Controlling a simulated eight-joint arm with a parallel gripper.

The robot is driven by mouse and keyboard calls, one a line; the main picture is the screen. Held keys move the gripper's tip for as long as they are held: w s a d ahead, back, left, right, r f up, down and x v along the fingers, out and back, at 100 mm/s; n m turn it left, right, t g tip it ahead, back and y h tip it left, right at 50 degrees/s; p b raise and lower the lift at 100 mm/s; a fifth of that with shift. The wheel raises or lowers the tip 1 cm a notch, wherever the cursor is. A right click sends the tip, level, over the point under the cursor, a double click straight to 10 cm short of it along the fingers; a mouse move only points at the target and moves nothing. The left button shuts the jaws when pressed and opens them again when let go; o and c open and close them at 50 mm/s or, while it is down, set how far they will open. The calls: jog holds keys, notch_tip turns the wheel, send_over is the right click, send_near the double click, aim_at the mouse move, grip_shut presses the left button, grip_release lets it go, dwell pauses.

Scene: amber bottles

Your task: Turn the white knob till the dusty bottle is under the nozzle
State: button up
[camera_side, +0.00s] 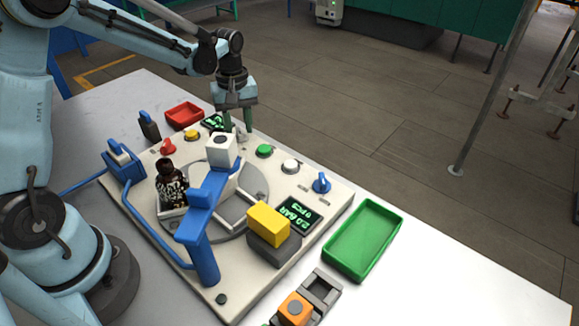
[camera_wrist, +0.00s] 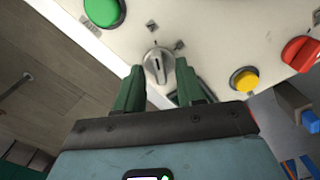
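The dark brown bottle (camera_side: 170,185) with whitish specks stands upright in a pale holder at the left of the round grey turntable (camera_side: 256,185). The blue nozzle arm (camera_side: 205,205) with a white block (camera_side: 221,150) reaches over the turntable; the bottle is left of it, and the nozzle tip is hidden.
A green button (camera_side: 264,151), yellow button (camera_side: 191,135), white button (camera_side: 290,166), red knob (camera_side: 168,147) and blue knob (camera_side: 321,183) line the panel. A yellow block (camera_side: 268,224) and a display (camera_side: 300,213) stand nearer. A green tray (camera_side: 363,240) and red tray (camera_side: 184,114) lie outside it.

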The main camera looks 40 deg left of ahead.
jog(key=shift+f, duration=0.1)
jog(key=shift+c, duration=0.4)
grip_shut()
jog(key=shift+m, duration=0.3)
jog(key=m, duration=1)
jog(key=shift+w+d, duration=0.1)
jog(key=m, duration=1.3)
jog(key=shift+d, duration=0.1)
jog(key=shift+m, duration=0.3)
